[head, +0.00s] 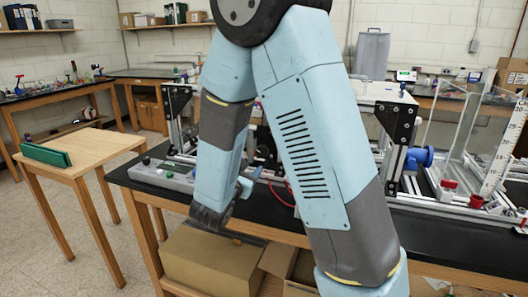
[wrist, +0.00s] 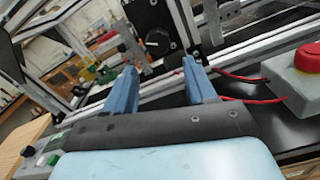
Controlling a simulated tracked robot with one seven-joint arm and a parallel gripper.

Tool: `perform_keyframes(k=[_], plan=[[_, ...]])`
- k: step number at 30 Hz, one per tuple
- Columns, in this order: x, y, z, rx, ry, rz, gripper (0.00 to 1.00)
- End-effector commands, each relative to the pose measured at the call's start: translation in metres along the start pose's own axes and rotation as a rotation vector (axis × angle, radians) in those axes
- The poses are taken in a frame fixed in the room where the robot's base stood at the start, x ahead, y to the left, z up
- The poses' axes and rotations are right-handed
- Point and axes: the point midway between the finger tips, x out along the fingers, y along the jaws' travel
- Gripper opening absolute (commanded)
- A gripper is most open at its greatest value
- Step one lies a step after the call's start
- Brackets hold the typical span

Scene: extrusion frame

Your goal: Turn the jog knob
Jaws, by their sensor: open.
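My gripper (wrist: 160,68) is open and empty in the wrist view, with a blue finger on each side. A round black knob (wrist: 158,40) on a dark face shows just beyond the gap between the fingertips, apart from them. It looks like the jog knob, but I cannot be sure. In the head view my gripper (head: 246,186) points toward the frame on the black bench, partly hidden by my arm. The knob behind it is not clear there.
A grey control box (head: 172,174) with buttons sits at the bench's left front. In the wrist view, a red button (wrist: 308,58) on a grey box stands at right, with red cables nearby. Metal extrusion bars surround the knob. A wooden table (head: 85,150) stands at left.

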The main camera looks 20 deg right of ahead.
Motion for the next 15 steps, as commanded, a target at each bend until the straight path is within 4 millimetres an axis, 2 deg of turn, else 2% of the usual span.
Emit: perform_keyframes(k=[5, 15], plan=[[0.01, 0.003, -0.002, -0.006, -0.001, 0.012, 0.56], [0.067, 0.003, -0.002, -0.005, -0.002, 0.009, 0.56]])
